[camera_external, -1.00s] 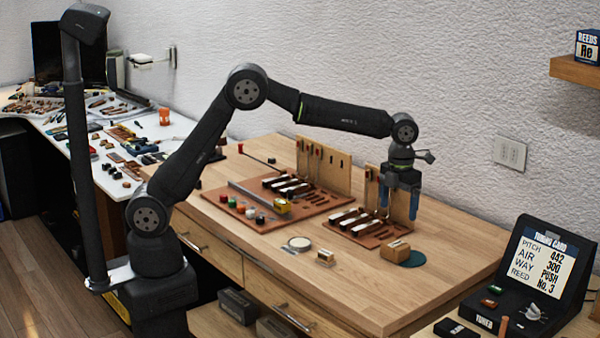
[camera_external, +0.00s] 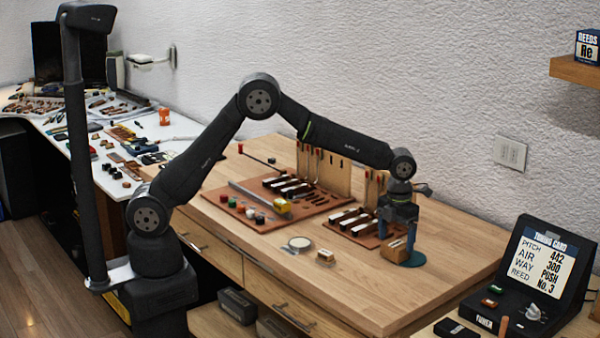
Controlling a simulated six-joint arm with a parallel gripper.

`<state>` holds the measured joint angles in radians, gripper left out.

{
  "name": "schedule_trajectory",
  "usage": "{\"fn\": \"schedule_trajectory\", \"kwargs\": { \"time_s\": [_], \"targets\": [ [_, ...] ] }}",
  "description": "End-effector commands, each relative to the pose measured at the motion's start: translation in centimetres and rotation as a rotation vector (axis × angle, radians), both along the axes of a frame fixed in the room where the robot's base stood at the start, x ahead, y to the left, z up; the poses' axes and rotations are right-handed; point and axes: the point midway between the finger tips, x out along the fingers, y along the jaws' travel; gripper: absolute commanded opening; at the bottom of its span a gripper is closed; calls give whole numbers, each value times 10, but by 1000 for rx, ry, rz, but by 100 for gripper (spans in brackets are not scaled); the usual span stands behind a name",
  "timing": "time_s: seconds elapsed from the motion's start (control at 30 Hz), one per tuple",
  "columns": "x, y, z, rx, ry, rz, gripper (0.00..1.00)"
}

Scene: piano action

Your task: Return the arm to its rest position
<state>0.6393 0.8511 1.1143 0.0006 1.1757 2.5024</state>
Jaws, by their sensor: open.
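My gripper (camera_external: 397,240) points down at the right part of the wooden bench (camera_external: 455,270).
Two red-brown boards with white and black keys, a larger one (camera_external: 325,208) and a smaller one (camera_external: 335,233), lie behind and left of my gripper. Upright wooden panels (camera_external: 337,172) stand behind them. A tuning card stand (camera_external: 543,262) is at the right. The front bench is mostly clear.

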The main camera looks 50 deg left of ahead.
Motion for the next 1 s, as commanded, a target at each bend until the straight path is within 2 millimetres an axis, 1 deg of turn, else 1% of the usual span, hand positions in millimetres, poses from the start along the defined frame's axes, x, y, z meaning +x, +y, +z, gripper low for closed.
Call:
{"fn": "schedule_trajectory", "kwargs": {
  "time_s": [0.13,0.47,0.57,0.63,0.77,0.8,0.9,1.0],
  "targets": [
    [0,0,7,-1,-1,0,85],
    [0,0,8,0,0,0,85],
    [0,0,3,0,1,0,85],
    [0,0,-3,2,2,0,85],
    [-1,0,-24,2,3,0,85],
    [1,0,-21,-2,-2,0,85],
    [1,-1,4,-3,-4,0,85],
    [1,-1,24,-3,-4,0,85]
  ]
}}
